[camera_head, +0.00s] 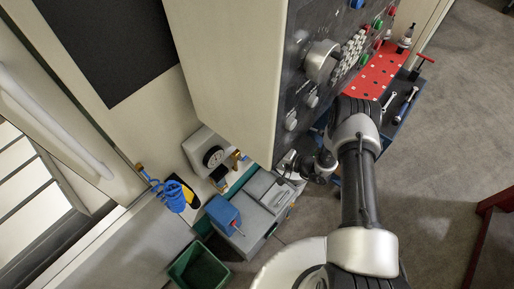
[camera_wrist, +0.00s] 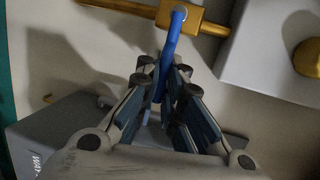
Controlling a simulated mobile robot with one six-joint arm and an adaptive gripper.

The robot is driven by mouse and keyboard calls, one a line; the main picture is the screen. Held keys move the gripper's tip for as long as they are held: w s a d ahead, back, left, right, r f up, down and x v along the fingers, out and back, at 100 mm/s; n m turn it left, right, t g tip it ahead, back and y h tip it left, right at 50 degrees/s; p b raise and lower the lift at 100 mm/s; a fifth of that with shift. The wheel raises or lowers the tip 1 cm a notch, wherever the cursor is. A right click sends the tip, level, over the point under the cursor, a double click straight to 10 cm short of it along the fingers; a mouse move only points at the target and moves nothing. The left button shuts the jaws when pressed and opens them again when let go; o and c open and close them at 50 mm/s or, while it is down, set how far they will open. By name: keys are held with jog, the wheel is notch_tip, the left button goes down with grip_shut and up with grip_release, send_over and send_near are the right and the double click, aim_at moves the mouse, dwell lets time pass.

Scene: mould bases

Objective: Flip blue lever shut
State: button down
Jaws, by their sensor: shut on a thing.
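The blue lever (camera_wrist: 173,38) shows in the wrist view, fixed at its top end to a brass valve (camera_wrist: 184,14) on a brass pipe. It hangs down the picture from the valve, across the pipe's line. My gripper (camera_wrist: 163,82) is shut on the lever's lower part, with fingers on both sides of it; the fingers partly hide that part. In the head view, my wrist (camera_head: 322,163) is beside the lower end of the tall cabinet. I cannot make out the blue lever or the fingertips there.
In the head view, a gauge (camera_head: 213,156) and brass fittings (camera_head: 239,156) are left of my wrist. A grey box (camera_head: 260,198), blue box (camera_head: 222,214) and green bin (camera_head: 200,267) are below. The control panel (camera_head: 300,85) is close above my arm.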

jog(key=c, duration=1.7)
grip_release()
jog(key=v, duration=1.2)
jog(key=shift+r, duration=0.15)
jog(key=shift+s+d, duration=0.1)
